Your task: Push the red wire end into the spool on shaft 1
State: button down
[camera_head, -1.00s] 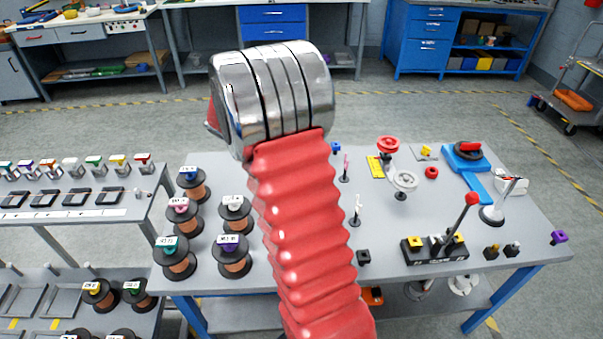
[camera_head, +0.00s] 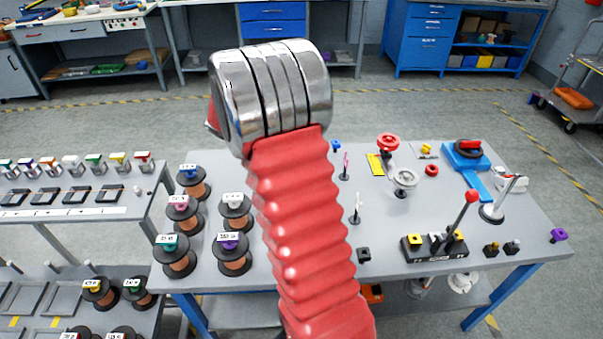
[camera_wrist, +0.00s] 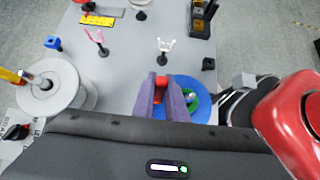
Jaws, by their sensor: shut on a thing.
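In the wrist view my gripper (camera_wrist: 160,86) has its two purple-grey fingers shut on a small red piece, the red wire end (camera_wrist: 160,82). Just beyond and to the right of the fingers is a blue disc (camera_wrist: 204,111) with a green ring, partly hidden by the right finger. Whether the red piece touches the disc, I cannot tell. A pale grey spool (camera_wrist: 62,88) lies at the left. In the head view my red arm and silver joint hide the gripper and the disc. I cannot tell which part is shaft 1.
In the head view copper spools (camera_head: 234,257) stand on the bench left of my arm. Small posts stand near my arm.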

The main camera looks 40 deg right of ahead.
jog(key=c, duration=1.7)
grip_release()
jog(key=shift+o, duration=0.2)
jog(key=o, duration=0.3)
jog(key=shift+a+r, duration=0.1)
jog(key=v, duration=0.6)
jog(key=shift+w+a+r, duration=0.2)
jog(key=shift+w+r, duration=0.05)
jog(key=shift+r, duration=0.05)
dwell(0.3)
dwell(0.6)
